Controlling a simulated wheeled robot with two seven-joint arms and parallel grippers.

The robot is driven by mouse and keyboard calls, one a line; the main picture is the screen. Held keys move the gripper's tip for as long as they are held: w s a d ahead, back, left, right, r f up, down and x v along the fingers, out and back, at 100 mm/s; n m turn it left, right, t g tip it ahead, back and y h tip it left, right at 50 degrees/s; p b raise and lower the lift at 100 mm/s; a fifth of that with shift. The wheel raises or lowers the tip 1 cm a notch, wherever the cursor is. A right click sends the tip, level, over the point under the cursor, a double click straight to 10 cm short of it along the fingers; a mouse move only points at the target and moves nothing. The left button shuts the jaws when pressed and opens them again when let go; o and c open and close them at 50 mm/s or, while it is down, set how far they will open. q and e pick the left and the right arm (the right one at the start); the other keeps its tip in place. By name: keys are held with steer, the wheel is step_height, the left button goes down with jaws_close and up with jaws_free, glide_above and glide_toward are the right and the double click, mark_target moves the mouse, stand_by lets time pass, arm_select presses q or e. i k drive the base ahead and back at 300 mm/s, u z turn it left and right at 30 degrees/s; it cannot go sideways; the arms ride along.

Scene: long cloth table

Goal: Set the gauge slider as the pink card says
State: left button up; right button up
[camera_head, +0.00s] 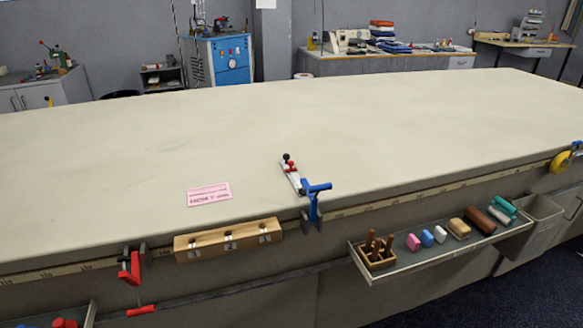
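The pink card (209,195) lies flat on the cloth table near its front edge, left of the middle. It bears dark printed marks and a line of text, too small to read. A small pale metal device with a black knob and a red knob (291,174), which looks like the gauge, lies on the table to the right of the card. Its scale and slider setting are too small to tell. Neither of my grippers shows in the head view.
A blue clamp (315,201) grips the front edge close beside the gauge. A red clamp (130,266) and a wooden block (228,239) are at the edge on the left. A tray (460,247) with several blocks hangs at right. The cloth table (350,115) is mostly clear.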

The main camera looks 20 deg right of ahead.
mark_target(290, 163)
steer(key=u, duration=0.55)
steer(key=k, duration=1.25)
steer(key=z, duration=0.25)
steer(key=i, duration=0.65)
steer(key=z, duration=0.45)
steer(key=i, duration=0.85)
steer(key=u, duration=0.5)
